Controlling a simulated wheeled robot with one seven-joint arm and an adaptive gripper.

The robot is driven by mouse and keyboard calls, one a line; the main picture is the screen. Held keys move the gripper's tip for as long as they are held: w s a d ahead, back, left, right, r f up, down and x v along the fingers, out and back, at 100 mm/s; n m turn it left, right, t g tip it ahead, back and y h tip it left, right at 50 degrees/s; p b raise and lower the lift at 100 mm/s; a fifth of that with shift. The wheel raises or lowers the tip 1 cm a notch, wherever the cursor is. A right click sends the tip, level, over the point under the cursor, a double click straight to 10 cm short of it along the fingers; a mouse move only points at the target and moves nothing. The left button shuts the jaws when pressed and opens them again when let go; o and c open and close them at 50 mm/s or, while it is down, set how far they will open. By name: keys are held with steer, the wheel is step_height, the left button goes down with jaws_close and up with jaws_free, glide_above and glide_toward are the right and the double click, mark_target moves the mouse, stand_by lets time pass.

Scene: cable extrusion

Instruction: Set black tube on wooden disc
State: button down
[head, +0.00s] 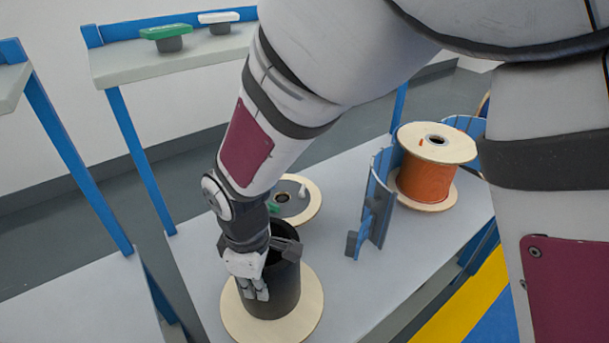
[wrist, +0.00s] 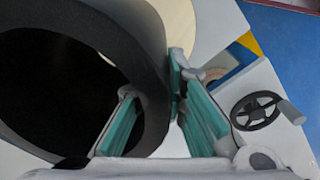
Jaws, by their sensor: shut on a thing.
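The black tube (head: 268,290) stands upright over the pale wooden disc (head: 311,308) at the front of the table in the head view. It appears to rest on the disc, though its lower edge is partly hidden by my gripper. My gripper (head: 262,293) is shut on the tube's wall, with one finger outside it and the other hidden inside. In the wrist view, the tube's thick rim (wrist: 150,75) passes between the two teal-padded fingers (wrist: 160,118). Part of the wooden disc (wrist: 190,20) shows beyond the rim.
A spool of orange cable (head: 425,180) stands at the table's back right, beside a blue curved guard (head: 378,200). Another wooden disc with a grey face (head: 293,203) lies just behind the tube. Bare table (head: 345,270) lies to the right. A shelf (head: 150,62) holds green and white items.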

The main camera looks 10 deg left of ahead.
steer(key=shift+f+b, duration=0.35)
steer(key=shift+f, duration=1)
stand_by(1.1)
steer(key=c, duration=1.9)
jaws_free()
steer(key=shift+r, duration=0.1)
steer(key=shift+s+r+p, duration=0.1)
steer(key=shift+r+p, duration=3.5)
steer(key=shift+r, duration=1.85)
